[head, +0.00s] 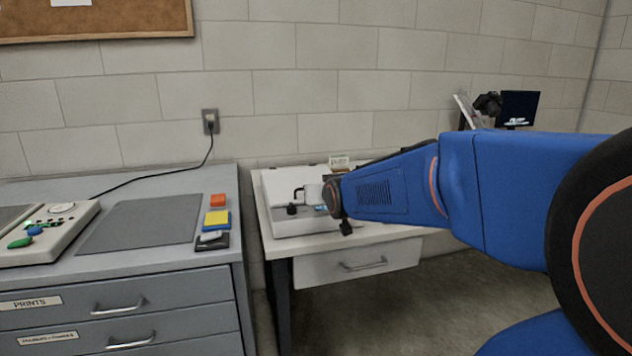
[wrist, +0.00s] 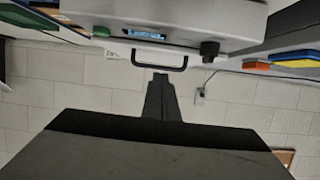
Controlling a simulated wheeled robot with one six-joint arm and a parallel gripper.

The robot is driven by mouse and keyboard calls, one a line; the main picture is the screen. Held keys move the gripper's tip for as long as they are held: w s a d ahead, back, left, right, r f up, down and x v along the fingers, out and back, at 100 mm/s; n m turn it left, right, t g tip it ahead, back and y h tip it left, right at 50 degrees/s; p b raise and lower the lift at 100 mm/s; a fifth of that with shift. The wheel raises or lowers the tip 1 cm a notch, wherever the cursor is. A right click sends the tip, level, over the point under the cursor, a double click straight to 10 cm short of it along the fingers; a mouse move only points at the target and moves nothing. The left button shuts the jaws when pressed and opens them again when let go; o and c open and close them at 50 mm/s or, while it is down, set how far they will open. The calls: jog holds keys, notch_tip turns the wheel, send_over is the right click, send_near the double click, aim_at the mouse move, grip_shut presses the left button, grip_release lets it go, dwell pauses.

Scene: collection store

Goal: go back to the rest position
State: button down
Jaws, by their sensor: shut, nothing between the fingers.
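My arm reaches in from the right in the head view, with its end over the white device (head: 285,225) on the white table. My gripper (wrist: 161,78) is shut and empty in the wrist view. Its tip points at the dark U-shaped handle (wrist: 147,66) on the device's front and appears very close to it; I cannot tell if they touch. The device also shows in the wrist view (wrist: 225,22), with a black knob (wrist: 209,48) and a small blue display (wrist: 138,35). In the head view my wrist hides part of the device.
A grey drawer cabinet (head: 120,300) stands left, carrying a grey mat (head: 142,222), a button panel (head: 50,228) and red, yellow and blue blocks (head: 216,220). A cable runs to the wall socket (head: 210,121). A dark monitor (head: 519,106) stands behind my arm. Floor shows at lower right.

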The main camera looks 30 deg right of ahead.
jog(key=shift+s+a+f, duration=0.25)
jog(key=shift+s+f, duration=0.25)
jog(key=shift+s, duration=0.3)
jog(key=shift+s+a+f, duration=0.2)
jog(key=shift+s+f, duration=0.25)
jog(key=shift+s, duration=0.3)
jog(key=s+a+f+n+g+y, duration=0.1)
jog(key=s+a+f+g, duration=0.2)
jog(key=s, duration=0.6)
jog(key=s+a+f+n+g+y, duration=0.1)
jog(key=s+a+f+g, duration=0.2)
jog(key=s, duration=0.6)
jog(key=s+a+f+n+g+y, duration=0.1)
jog(key=s+a+f+g+y, duration=0.1)
jog(key=s+a+f, duration=0.3)
jog(key=s+a, duration=0.3)
jog(key=s, duration=0.2)
jog(key=shift+a+f+g, duration=0.25)
jog(key=shift+f+g, duration=0.15)
